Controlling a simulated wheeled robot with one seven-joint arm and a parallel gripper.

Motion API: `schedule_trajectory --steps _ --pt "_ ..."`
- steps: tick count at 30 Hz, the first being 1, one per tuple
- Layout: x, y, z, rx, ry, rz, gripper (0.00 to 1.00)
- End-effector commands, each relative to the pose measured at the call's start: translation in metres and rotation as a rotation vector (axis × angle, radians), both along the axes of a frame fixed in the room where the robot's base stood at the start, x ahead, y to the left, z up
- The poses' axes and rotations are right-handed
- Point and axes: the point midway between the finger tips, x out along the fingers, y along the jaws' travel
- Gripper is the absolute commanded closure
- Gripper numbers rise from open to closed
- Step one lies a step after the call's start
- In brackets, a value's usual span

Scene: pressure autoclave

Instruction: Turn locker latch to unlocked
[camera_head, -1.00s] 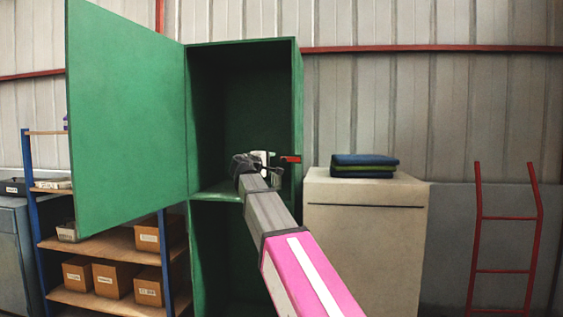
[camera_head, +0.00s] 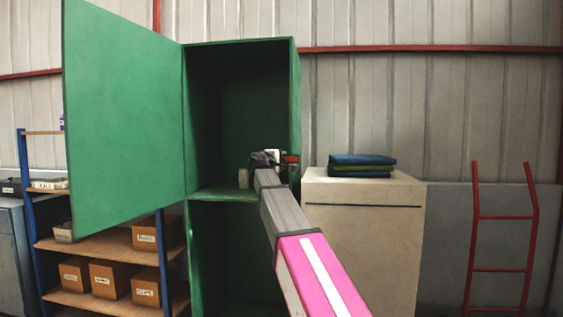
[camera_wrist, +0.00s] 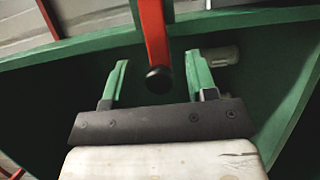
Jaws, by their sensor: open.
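The green locker (camera_head: 297,110) stands at the middle with its upper door (camera_head: 125,120) swung open to the left. The red latch (camera_head: 291,158) sits at the locker's right front edge. In the wrist view the latch is a red bar (camera_wrist: 154,35) with a black round end (camera_wrist: 159,79). My gripper (camera_head: 268,160) is at the locker opening, just left of the latch. In the wrist view my gripper (camera_wrist: 157,58) has its two fingers apart, with the bar's end between them in the picture. Contact with either finger cannot be told.
A pale cylinder (camera_wrist: 221,56) stands inside the locker, also seen in the head view (camera_head: 243,178). A beige cabinet (camera_head: 365,240) with folded cloths (camera_head: 361,165) is close on the right. Shelves with boxes (camera_head: 110,278) stand left, behind the door. A red ladder (camera_head: 505,217) is far right.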

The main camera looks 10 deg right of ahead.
Motion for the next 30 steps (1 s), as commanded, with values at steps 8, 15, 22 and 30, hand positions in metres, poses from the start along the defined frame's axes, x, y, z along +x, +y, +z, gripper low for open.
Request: schedule_trajectory --steps 8,15,22,30 --pt "0.0 0.0 0.0 0.0 0.0 0.0 0.93" --pt "0.0 0.0 -0.001 -0.006 0.002 -0.001 1.0" --pt "-0.001 0.0 -0.005 -0.07 0.024 -0.001 1.0" --pt "-0.002 -0.002 -0.017 -0.258 0.085 0.0 1.0"
